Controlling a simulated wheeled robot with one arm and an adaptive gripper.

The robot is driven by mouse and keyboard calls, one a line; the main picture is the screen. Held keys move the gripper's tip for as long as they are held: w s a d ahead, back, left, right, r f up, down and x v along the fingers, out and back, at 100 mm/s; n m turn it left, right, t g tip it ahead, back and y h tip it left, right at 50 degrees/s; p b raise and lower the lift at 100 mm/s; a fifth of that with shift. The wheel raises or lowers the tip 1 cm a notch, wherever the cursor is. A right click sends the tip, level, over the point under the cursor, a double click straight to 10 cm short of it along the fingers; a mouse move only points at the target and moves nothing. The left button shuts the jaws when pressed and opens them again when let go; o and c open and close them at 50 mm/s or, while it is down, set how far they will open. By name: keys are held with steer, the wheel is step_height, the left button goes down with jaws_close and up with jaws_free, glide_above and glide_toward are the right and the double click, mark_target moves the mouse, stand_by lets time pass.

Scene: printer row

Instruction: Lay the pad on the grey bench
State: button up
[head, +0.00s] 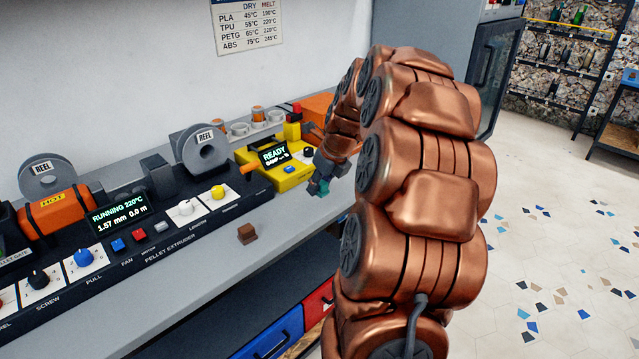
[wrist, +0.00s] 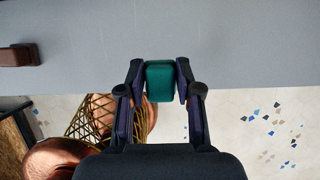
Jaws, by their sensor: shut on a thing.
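A small teal-green block, which looks like the pad (wrist: 159,82), is between the two fingers of my gripper (wrist: 159,88) in the wrist view. The fingers are shut on its sides. In the head view my gripper (head: 319,187) is small and partly hidden by my arm, with a bit of teal showing at its tip. The grey bench (head: 195,280) runs along the wall. In the wrist view the pad overlaps the front edge of the grey bench (wrist: 100,60). I cannot tell its exact height above the bench.
A brown block (head: 247,234) lies on the bench near the front edge. The black pellet extruder (head: 160,250) and a yellow unit reading READY (head: 285,172) stand along the back. Bare bench lies around the brown block. Blue and red drawers (head: 268,335) are below.

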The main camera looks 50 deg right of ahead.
steer(key=shift+w+d+f+p, duration=0.15)
steer(key=shift+w+d+f, duration=0.05)
steer(key=shift+w+d, duration=0.8)
steer(key=shift+w+d+f+p, duration=0.15)
steer(key=shift+w+d, duration=0.75)
steer(key=shift+d, duration=0.05)
steer(key=shift+f, duration=1.7)
steer(key=o, duration=1.1)
steer(key=shift+f, duration=0.15)
